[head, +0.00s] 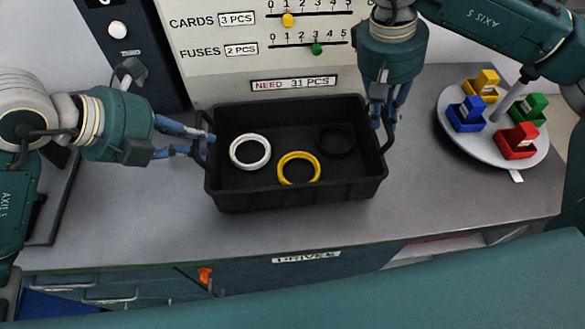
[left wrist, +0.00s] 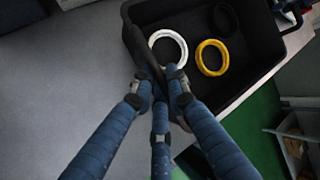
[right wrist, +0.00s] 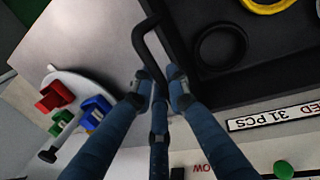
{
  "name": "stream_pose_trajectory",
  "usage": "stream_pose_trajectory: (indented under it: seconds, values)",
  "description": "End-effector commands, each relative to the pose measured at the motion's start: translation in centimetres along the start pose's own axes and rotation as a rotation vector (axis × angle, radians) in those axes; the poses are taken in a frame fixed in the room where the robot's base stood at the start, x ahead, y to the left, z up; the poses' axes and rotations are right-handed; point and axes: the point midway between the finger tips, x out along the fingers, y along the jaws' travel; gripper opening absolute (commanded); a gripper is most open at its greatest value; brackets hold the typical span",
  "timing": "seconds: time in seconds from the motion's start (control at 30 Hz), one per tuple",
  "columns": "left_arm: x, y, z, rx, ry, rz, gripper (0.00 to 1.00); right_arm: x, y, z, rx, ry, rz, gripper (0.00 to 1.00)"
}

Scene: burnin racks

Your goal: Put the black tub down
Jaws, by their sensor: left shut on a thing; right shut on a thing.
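The black tub (head: 290,198) is in the middle of the head view, over the grey counter, upright and roughly level. Inside it lie a white ring (head: 250,151), a yellow ring (head: 299,168) and a black ring (head: 337,141). My left gripper (head: 205,143) is shut on the tub's left handle, seen closely in the left wrist view (left wrist: 162,80). My right gripper (head: 380,122) is shut on the right handle, which also shows in the right wrist view (right wrist: 149,45). I cannot tell whether the tub's underside touches the counter.
A round grey turntable (head: 447,121) with red, blue, green and yellow blocks stands to the right. A panel with sliders and a "NEED 31 PCS" label (head: 294,84) rises behind the tub. The counter (head: 130,225) is clear in front and left of it.

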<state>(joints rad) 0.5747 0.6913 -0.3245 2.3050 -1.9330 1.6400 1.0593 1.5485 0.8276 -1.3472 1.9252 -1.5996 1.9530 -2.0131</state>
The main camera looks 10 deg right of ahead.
Motion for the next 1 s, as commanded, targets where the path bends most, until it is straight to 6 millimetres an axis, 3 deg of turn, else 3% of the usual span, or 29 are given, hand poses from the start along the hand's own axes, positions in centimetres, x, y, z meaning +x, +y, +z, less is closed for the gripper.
stream_pose_trajectory:
  seconds: [0.2, 0.23, 0.33, 0.67, 0.77, 1.0]
  values:
    - [1.2, 0.7, -0.6, 0.004, -0.001, -0.006, 0.00, 1.5, -0.5, -0.1, -0.001, 0.003, -0.004, 0.00]
    - [1.3, 0.8, -0.6, 0.003, 0.002, -0.004, 0.16, 1.5, -0.5, 0.0, -0.002, 0.002, -0.003, 0.16]
    - [1.1, 0.6, -0.5, 0.002, 0.002, -0.004, 0.33, 1.3, -0.4, 0.0, -0.002, 0.001, -0.003, 0.33]
    - [0.8, 0.7, -0.4, 0.001, 0.000, -0.001, 0.33, 1.3, -0.3, 0.0, 0.000, 0.000, -0.001, 0.33]
    - [-0.3, 0.7, -0.4, 0.002, -0.002, 0.000, 0.33, 1.3, -0.3, 0.0, 0.000, 0.000, -0.001, 0.33]
    - [-5.3, 0.8, -0.3, 0.002, -0.006, 0.002, 0.33, 1.3, -0.3, 0.0, 0.000, 0.000, 0.000, 0.33]
